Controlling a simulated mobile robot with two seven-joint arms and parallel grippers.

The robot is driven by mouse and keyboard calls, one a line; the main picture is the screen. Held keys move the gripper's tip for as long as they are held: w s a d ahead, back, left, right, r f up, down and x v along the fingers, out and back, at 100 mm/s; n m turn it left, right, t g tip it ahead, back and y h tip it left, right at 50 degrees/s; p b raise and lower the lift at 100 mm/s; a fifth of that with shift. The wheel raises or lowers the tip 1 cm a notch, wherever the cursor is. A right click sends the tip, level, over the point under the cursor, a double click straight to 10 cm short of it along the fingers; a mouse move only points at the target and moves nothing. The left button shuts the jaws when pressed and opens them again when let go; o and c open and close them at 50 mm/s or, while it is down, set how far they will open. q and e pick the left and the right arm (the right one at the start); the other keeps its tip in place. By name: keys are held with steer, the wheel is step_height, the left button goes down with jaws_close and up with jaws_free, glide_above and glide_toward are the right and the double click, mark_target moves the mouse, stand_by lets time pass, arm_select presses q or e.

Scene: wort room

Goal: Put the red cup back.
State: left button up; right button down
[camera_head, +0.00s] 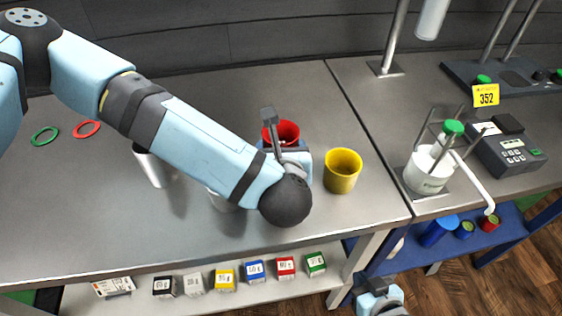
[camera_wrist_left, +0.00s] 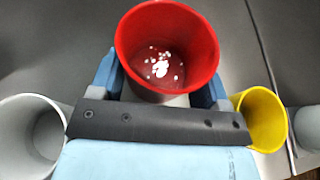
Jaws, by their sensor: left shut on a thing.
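The red cup (camera_head: 285,131) is upright at the middle of the table, partly hidden behind my left gripper (camera_head: 287,152). In the left wrist view the red cup (camera_wrist_left: 140,50) stands between the two blue fingers, and the gripper is shut on it. Small white bits or glints show on its inside bottom. I cannot tell whether its base touches the table. My right gripper (camera_head: 379,298) is at the bottom edge, below the table front, mostly cut off; its jaws are unclear.
A yellow cup (camera_head: 343,176) stands close to the right of the red one. A white cup (camera_head: 153,168) and another pale cup (camera_head: 219,201) are partly behind my left arm. Green (camera_head: 45,135) and red (camera_head: 87,128) rings lie at left. Small labelled boxes line the lower shelf (camera_head: 140,302).

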arm_select(q)
steer(key=shift+f, duration=1.95)
steer(key=shift+f+b, duration=0.2)
steer(key=shift+b, duration=0.15)
steer(key=o, duration=1)
steer(key=shift+c, duration=0.2)
steer(key=shift+r, duration=0.1)
